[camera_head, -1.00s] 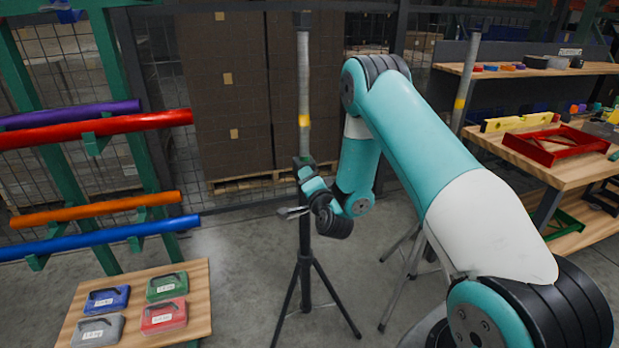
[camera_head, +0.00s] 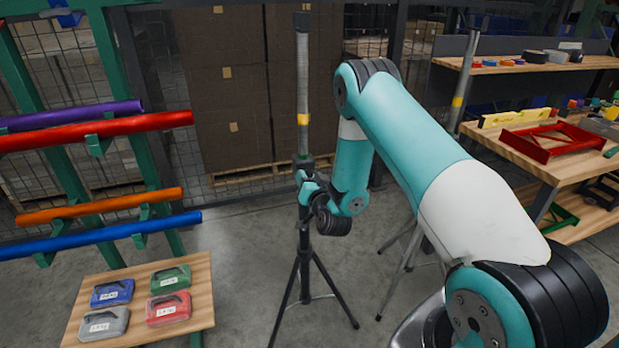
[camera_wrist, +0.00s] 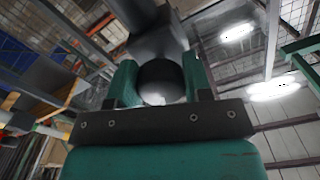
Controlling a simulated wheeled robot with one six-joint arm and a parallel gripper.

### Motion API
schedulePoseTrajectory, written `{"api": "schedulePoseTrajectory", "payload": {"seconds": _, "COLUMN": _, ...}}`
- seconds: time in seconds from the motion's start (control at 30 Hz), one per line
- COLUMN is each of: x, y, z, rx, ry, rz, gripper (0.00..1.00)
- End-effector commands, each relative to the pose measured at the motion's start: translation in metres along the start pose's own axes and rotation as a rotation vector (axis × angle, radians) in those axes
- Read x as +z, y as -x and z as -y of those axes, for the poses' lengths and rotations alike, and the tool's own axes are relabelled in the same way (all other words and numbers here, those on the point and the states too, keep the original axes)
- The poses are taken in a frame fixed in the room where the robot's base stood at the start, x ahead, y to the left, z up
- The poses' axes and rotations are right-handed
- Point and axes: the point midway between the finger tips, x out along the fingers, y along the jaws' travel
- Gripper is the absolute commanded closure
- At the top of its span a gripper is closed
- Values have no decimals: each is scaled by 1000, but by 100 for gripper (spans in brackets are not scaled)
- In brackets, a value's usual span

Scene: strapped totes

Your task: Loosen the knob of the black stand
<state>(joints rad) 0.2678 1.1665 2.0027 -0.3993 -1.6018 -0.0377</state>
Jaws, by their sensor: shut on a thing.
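The black stand (camera_head: 304,250) is upright on the floor in the middle of the head view, with black tripod legs and a grey pole (camera_head: 303,80) with a yellow band. My gripper (camera_head: 304,178) is at its collar, at the top of the black tube. In the wrist view, the two green fingers of my gripper (camera_wrist: 160,76) are closed on either side of a round dark knob (camera_wrist: 160,82). The dark collar and tube of the stand rise behind it. My gripper hides the knob in the head view.
A second stand with grey legs (camera_head: 400,262) is close behind my arm on the right. A rack with coloured tubes (camera_head: 100,132) and a low table with several cases (camera_head: 205,320) are at left. A workbench (camera_head: 530,165) is at right.

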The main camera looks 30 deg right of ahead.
Motion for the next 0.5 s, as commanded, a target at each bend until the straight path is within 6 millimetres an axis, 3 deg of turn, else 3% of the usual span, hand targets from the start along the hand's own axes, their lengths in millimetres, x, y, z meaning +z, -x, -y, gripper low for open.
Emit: {"api": "schedulePoseTrajectory", "payload": {"seconds": 0.5, "x": 3, "y": 2, "z": -2, "rx": 3, "ry": 49, "rz": 8, "gripper": 78}}
